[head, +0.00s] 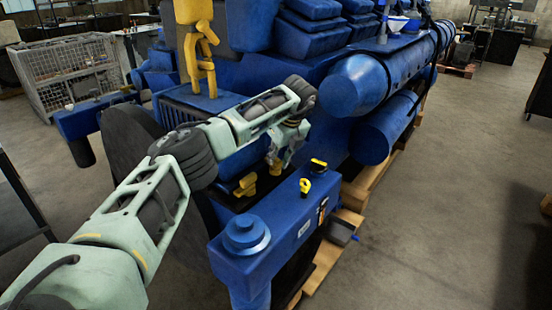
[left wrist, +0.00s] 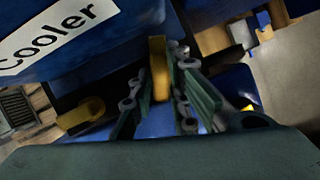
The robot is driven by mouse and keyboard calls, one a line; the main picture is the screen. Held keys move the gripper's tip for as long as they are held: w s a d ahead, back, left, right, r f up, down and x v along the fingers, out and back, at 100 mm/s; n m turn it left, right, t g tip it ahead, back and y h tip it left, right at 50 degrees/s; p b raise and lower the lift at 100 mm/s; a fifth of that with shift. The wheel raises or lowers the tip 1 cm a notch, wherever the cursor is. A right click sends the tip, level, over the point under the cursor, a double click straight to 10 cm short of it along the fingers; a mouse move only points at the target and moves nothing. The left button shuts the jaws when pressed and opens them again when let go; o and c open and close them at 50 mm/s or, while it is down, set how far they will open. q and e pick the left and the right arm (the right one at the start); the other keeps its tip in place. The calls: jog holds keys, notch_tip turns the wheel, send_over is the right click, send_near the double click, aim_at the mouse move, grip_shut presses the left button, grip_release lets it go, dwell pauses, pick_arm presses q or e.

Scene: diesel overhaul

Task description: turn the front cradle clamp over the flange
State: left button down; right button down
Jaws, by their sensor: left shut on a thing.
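In the left wrist view, a yellow bar (left wrist: 159,70), apparently the clamp's, stands between the fingers of my left gripper (left wrist: 165,98). The fingers are closed on it. In the head view my left gripper (head: 283,152) points down beside the blue engine, and its fingers partly hide what it holds. A second yellow clamp piece (left wrist: 80,115) lies to the left in the wrist view. In the head view a yellow clamp (head: 246,185) sits on a dark base left of the gripper. I cannot make out the flange clearly. My right gripper is out of view.
A blue cradle beam (head: 270,235) with a round blue cap (head: 246,234) lies in front of the gripper. Small yellow fittings (head: 305,186) stand on it. The blue engine (head: 360,85) and a yellow hook (head: 198,50) rise behind.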

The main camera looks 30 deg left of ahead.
pick_arm(q)
jog(key=shift+w+r+n+g+y, duration=0.15)
jog(key=shift+n+g, duration=0.15)
jog(key=shift+n, duration=0.5)
jog(key=shift+n+g+y, duration=0.15)
jog(key=shift+n+g, duration=0.15)
jog(key=shift+n, duration=0.8)
jog(key=c, duration=1.7)
grip_release()
jog(key=v, duration=1.1)
jog(key=shift+w+d+r, duration=0.1)
jog(key=shift+d+r, duration=0.05)
jog(key=shift+r, duration=0.25)
